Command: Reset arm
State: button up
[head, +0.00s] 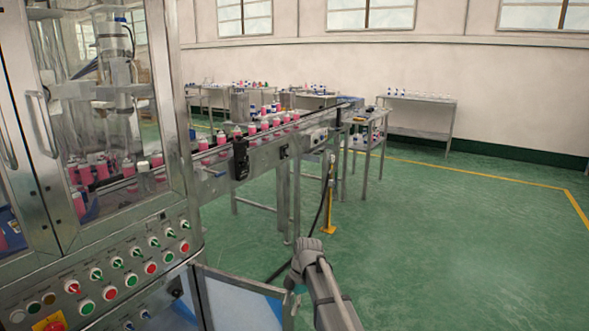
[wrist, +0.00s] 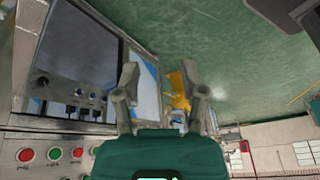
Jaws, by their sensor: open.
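Beyond the fingers lie the green floor and a steel cabinet with an open door. The machine's panel of red and green buttons (wrist: 50,155) shows at the lower left of the wrist view.
A steel table (head: 420,102) with small items stands by the back wall. The green floor (head: 450,240) at the right is clear.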

jog(key=s+d+f+m+t+h+b, duration=0.3)
jog(key=s+d+f+m+b, duration=1.45)
jog(key=m, duration=0.65)
notch_tip(320, 180, up, 36)
jog(key=w+p, duration=0.1)
jog(key=p, duration=3.6)
jog(key=shift+d+p, duration=0.3)
jog(key=shift+p, duration=0.1)
